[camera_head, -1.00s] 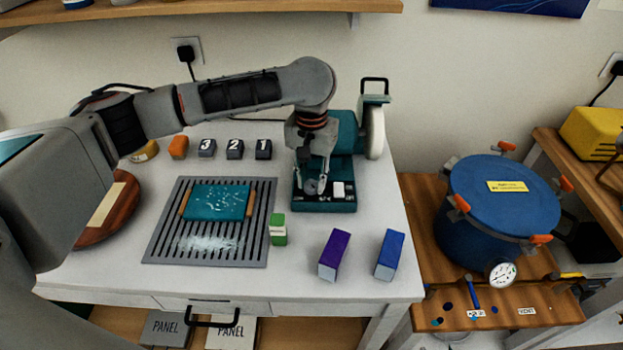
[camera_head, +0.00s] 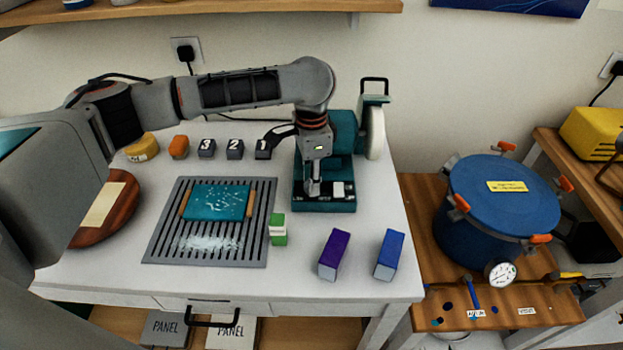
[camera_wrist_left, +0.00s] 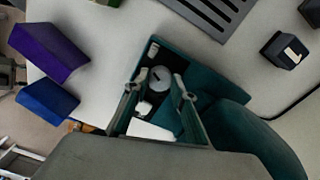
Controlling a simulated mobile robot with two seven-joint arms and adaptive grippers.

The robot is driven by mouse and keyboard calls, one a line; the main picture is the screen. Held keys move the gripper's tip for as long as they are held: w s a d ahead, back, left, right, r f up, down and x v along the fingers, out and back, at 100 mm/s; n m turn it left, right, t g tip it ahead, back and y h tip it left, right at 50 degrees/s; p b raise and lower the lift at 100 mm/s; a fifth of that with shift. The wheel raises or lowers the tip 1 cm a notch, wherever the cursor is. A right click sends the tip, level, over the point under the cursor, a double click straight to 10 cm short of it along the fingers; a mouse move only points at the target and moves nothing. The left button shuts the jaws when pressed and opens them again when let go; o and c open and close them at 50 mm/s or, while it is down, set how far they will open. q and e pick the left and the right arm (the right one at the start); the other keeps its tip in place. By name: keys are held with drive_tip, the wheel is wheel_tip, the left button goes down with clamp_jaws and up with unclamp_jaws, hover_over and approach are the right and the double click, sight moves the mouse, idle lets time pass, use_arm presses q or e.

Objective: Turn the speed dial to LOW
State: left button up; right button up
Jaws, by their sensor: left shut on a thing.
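The teal machine (camera_head: 345,150) stands at the back right of the white table, with a control panel on its front base. The round grey speed dial (camera_wrist_left: 160,78) shows in the left wrist view, with a dark pointer line across its face. A pale switch (camera_head: 338,188) sits to its right on the panel. My left gripper (camera_head: 313,188) points down at the panel, its fingers on either side of the dial and shut on it. In the head view the fingers hide the dial. The panel's small lettering is too blurred to read. My right gripper is not in view.
A slotted grey mat (camera_head: 160,235) with a teal block lies left of the machine. A green-and-white box (camera_head: 277,229), a purple box (camera_head: 334,254) and a blue box (camera_head: 389,254) stand in front. Numbered dark blocks (camera_head: 235,149) stand behind. A blue pot (camera_head: 500,210) is at the right.

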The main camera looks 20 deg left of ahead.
use_arm(q)
drive_tip(key=shift+m, duration=1.1)
drive_tip(key=o, duration=1.1)
drive_tip(key=shift+r, duration=0.1)
wheel_tip(320, 180, up, 12)
drive_tip(key=shift+f, duration=0.1)
drive_tip(key=shift+s, duration=0.1)
